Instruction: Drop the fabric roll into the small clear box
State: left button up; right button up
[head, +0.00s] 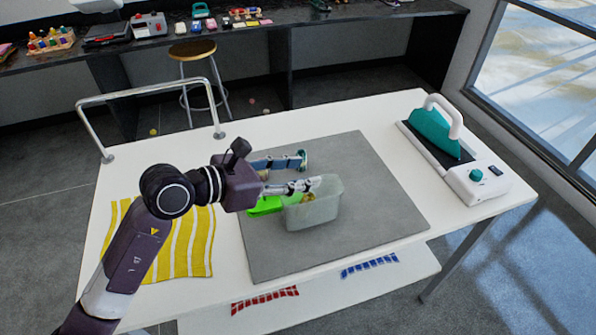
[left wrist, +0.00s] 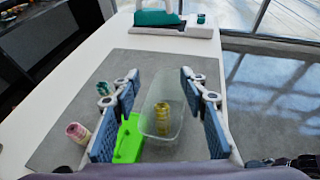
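The small clear box (head: 318,212) stands on the grey mat, and in the left wrist view the clear box (left wrist: 176,128) lies between my fingers. A gold-yellow roll (left wrist: 162,118), seemingly the fabric roll, shows through its clear walls and appears to be inside it. In the head view only a bit of yellow (head: 309,197) shows there. My left gripper (head: 309,171) is over the box with its fingers wide apart; its blue pads also show in the left wrist view (left wrist: 160,76). Nothing is between them. My right gripper is not in view.
A bright green object (left wrist: 128,140) sits beside the box. A pink spool (left wrist: 77,133) and a teal spool (left wrist: 201,76) are on the grey mat (head: 385,200). A teal iron (head: 438,135) stands at the right; striped yellow cloth (head: 185,245) lies left. The mat's right side is free.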

pick_arm(q)
jog(key=v, duration=1.2)
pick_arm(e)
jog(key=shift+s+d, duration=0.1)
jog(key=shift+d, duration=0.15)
